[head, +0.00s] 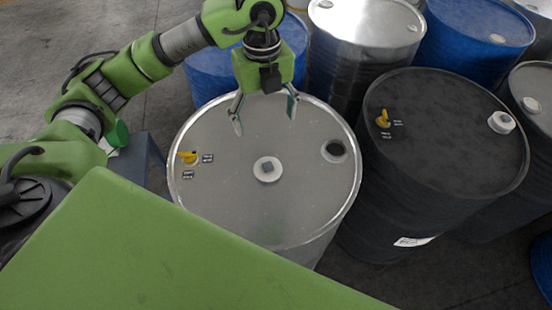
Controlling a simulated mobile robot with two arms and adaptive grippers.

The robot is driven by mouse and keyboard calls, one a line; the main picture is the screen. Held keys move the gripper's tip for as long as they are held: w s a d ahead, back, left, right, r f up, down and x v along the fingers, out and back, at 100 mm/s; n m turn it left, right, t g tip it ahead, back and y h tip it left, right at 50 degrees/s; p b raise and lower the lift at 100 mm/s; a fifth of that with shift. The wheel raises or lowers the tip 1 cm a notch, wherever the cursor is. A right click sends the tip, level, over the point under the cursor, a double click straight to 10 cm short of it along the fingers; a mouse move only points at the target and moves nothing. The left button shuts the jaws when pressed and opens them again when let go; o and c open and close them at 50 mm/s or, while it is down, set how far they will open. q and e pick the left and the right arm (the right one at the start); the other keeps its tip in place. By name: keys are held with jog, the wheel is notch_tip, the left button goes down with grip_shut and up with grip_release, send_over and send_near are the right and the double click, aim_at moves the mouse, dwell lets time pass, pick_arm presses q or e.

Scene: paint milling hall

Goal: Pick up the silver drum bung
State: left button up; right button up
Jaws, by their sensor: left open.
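A silver drum (225,206) stands upright in front of me. The silver drum bung (267,169), a pale round disc with a grey square middle, lies near the centre of its lid. My left gripper (264,114) is open and empty. Its fingers point down over the far part of the lid, beyond the bung and apart from it. On the lid's right side is an open dark bung hole (334,150). My right gripper is not in view.
A yellow valve (188,157) with small labels sits at the lid's left edge. A black drum (447,150) with a yellow valve and a white cap (502,122) stands close on the right. Blue and silver drums crowd behind. Open floor shows at upper left.

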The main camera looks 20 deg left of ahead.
pick_arm(q)
jog(key=b, duration=0.5)
send_over(268, 166)
notch_tip(268, 166, down, 5)
jog(key=f, duration=1)
jog(key=shift+w+f, duration=0.15)
jog(key=shift+w, duration=0.1)
jog(key=f+p, duration=0.1)
jog(key=f, duration=0.2)
jog(key=f+p, duration=0.1)
jog(key=shift+s+f+p, duration=0.25)
jog(key=shift+f+p, duration=0.1)
jog(key=shift+f, duration=0.3)
jog(key=c, duration=1.2)
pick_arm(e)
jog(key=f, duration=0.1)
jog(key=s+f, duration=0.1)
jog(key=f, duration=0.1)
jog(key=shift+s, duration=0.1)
